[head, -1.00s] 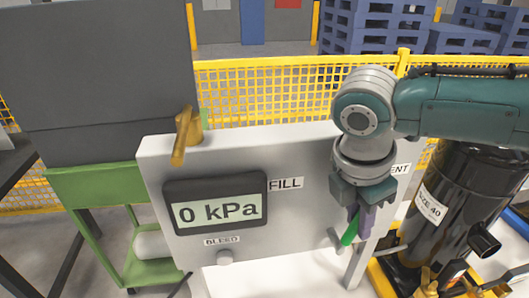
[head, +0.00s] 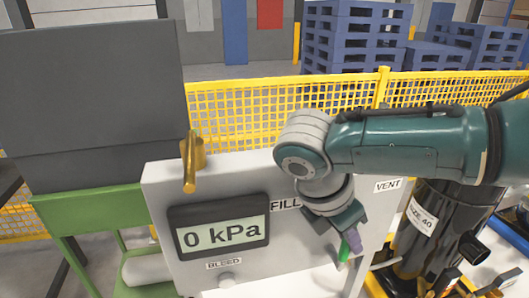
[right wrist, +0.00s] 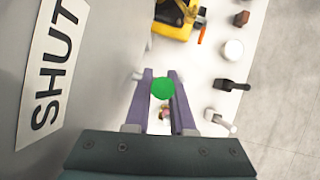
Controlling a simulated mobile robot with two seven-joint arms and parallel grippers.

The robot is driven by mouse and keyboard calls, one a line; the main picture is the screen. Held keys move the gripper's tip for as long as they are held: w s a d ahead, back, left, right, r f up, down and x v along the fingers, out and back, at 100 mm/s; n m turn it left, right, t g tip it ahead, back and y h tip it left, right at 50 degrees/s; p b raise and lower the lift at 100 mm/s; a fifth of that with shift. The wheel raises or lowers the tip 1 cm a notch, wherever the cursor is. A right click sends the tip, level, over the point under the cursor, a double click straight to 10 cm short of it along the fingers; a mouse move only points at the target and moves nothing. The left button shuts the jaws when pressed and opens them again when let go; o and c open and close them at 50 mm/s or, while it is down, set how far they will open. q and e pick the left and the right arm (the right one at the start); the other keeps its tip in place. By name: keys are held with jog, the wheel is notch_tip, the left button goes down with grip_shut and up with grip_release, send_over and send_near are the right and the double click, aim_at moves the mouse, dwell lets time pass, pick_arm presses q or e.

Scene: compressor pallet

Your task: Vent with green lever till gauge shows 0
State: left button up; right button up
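The gauge (head: 220,235) on the grey panel (head: 165,195) reads 0 kPa. The green lever (head: 344,251) is at the panel's lower right, below the VENT label (head: 388,185). The lever's pivot is mostly hidden. My left gripper is out of view.
A brass lever (head: 190,162) stands at the panel's upper left, and a BLEED knob (head: 229,281) is below the gauge. A black tank (head: 430,215) stands at right. A yellow mesh fence (head: 260,105) runs behind. The right wrist view shows a SHUT label (right wrist: 53,68).

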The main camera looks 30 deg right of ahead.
jog(key=o, duration=0.5)
jog(key=v, duration=1)
